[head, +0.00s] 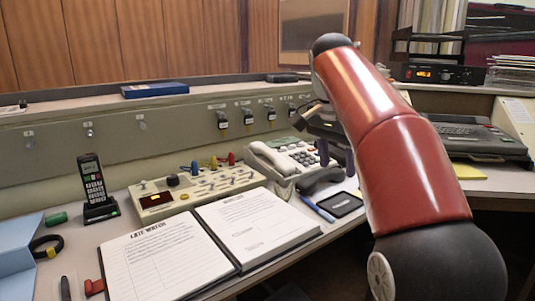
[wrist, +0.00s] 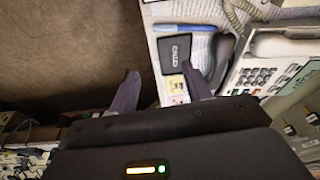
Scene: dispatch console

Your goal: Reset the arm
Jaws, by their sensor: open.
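My red and black arm (head: 398,150) reaches from the lower right over the console desk. My gripper (head: 337,155) is above the desk beside the beige telephone (head: 293,157), with its fingers pointing down. In the wrist view, my gripper (wrist: 163,85) has its two purple-grey fingers spread wide, with nothing between them. A black notepad or card labelled in white (wrist: 175,53) lies on the desk beyond the fingertips. The telephone (wrist: 272,75) is to the right in that view. Part of the desk behind my arm is hidden in the head view.
An open logbook (head: 165,258) lies in front. A cordless handset in its cradle (head: 95,188), a control box with colored knobs (head: 195,190) and a blue pen (head: 318,208) are on the desk. A dark machine (head: 468,135) stands right, behind my arm. Floor (wrist: 60,50) shows left.

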